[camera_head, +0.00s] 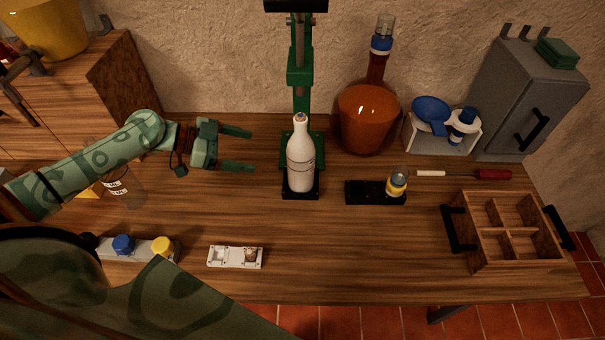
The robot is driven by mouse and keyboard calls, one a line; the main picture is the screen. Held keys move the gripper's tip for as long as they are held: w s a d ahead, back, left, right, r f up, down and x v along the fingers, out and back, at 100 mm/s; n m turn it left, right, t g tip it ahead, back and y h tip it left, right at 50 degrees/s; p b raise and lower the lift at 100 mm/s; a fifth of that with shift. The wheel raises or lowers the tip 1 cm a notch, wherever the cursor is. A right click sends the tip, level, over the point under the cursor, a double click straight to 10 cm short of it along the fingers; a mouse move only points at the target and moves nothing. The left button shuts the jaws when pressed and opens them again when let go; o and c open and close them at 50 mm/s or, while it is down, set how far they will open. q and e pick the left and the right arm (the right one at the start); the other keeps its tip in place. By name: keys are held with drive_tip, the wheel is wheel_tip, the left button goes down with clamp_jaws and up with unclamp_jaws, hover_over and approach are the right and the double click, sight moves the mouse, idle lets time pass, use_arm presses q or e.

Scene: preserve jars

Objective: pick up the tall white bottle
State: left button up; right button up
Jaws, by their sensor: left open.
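The tall white bottle (300,160) stands upright on a small black base, in front of a green press stand. It has a narrow neck and a small cap with some blue on top. My left gripper (252,149) comes in from the left, its green fingers spread apart and pointing right toward the bottle. The fingertips are a short gap to the left of the bottle, and nothing is between them. My right gripper does not show.
The green stand (302,75) rises right behind the bottle. An orange-brown flask (368,118) stands behind right. A black holder (363,192) with a small jar, a wooden crate (510,266) and a white tray (235,257) are on the table. The front middle is clear.

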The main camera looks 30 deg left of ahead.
sight(301, 162)
use_arm(q)
drive_tip(key=p+x, duration=0.1)
drive_tip(key=x, duration=1.4)
drive_tip(key=shift+s+d+f, duration=0.1)
drive_tip(key=shift+d+f, duration=0.05)
drive_tip(key=shift+c, duration=0.3)
drive_tip(key=c, duration=1.5)
drive_tip(key=shift+c, duration=1)
drive_tip(key=shift+r, duration=0.2)
